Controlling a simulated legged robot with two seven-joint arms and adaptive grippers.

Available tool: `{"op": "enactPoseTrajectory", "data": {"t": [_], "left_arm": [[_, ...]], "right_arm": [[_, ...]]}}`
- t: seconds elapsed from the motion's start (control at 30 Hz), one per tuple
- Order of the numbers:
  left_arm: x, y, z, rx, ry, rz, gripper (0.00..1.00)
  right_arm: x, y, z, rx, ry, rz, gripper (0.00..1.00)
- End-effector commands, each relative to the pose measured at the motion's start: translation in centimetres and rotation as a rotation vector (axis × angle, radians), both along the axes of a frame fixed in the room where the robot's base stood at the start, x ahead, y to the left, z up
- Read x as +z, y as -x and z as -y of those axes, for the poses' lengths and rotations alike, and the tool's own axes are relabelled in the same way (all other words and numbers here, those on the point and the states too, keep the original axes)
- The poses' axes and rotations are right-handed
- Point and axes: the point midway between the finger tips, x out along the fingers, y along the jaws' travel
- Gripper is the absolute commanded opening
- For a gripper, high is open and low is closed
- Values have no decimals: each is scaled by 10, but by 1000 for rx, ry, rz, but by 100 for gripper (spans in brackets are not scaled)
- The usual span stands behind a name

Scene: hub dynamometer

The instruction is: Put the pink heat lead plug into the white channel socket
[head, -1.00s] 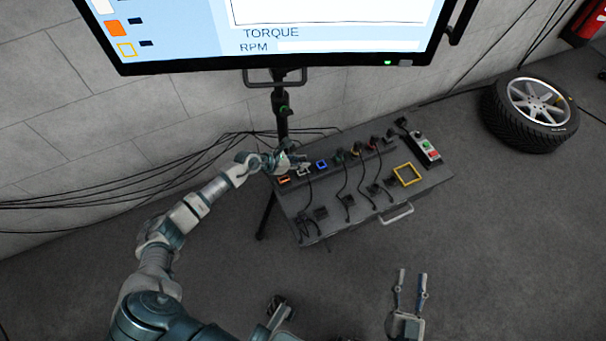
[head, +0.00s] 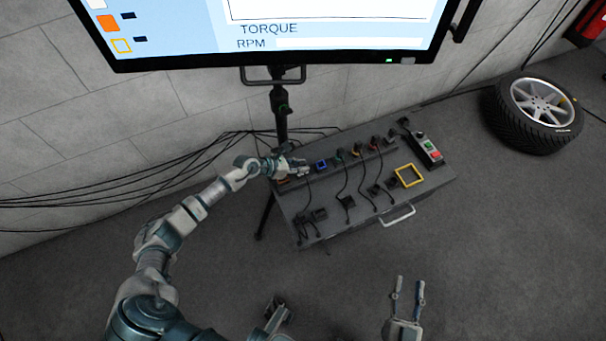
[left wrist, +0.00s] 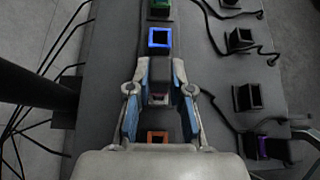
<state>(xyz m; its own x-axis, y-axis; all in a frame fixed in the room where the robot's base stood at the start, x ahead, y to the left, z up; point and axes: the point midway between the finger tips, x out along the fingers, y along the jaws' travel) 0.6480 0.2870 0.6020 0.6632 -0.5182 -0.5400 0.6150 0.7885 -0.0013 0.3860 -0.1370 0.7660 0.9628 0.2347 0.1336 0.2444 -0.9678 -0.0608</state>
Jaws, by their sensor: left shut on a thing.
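My left gripper (head: 298,168) is over the left end of the dark bench's socket row. In the left wrist view its fingers (left wrist: 160,85) are shut on a dark plug (left wrist: 157,86) with a pale pinkish band, which I take as the pink heat lead plug. The white channel socket lies in the row between the blue socket (left wrist: 159,41) and the orange socket (left wrist: 157,137), and is hidden by the plug and fingers. I cannot tell whether the plug is in it. My right gripper (head: 408,284) is open and empty above the floor.
The bench (head: 330,225) carries several dark blocks with leads, a yellow frame (head: 408,175) and a button box (head: 427,148). A green socket (left wrist: 160,8) is beyond the blue one. The monitor stand (head: 281,115) is close behind my left gripper. Black cables hang at the left.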

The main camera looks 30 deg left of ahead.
Motion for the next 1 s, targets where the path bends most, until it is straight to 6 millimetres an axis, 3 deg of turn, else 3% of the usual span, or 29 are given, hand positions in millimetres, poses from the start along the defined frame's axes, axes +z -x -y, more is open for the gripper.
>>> {"op": "enactPoseTrajectory", "data": {"t": [0.27,0.3,0.4,0.77,1.0], "left_arm": [[-4,0,0,0,0,0,0],[-4,0,0,0,0,0,25],[-4,0,0,0,0,0,49],[-2,3,-3,0,-2,0,49],[19,31,-26,0,-4,-2,49]], "right_arm": [[-4,0,0,0,0,-4,40],[-4,0,0,0,0,-4,40],[-4,0,0,0,0,-4,40],[-4,0,0,0,0,-4,40],[-4,0,0,0,0,-4,40]]}}
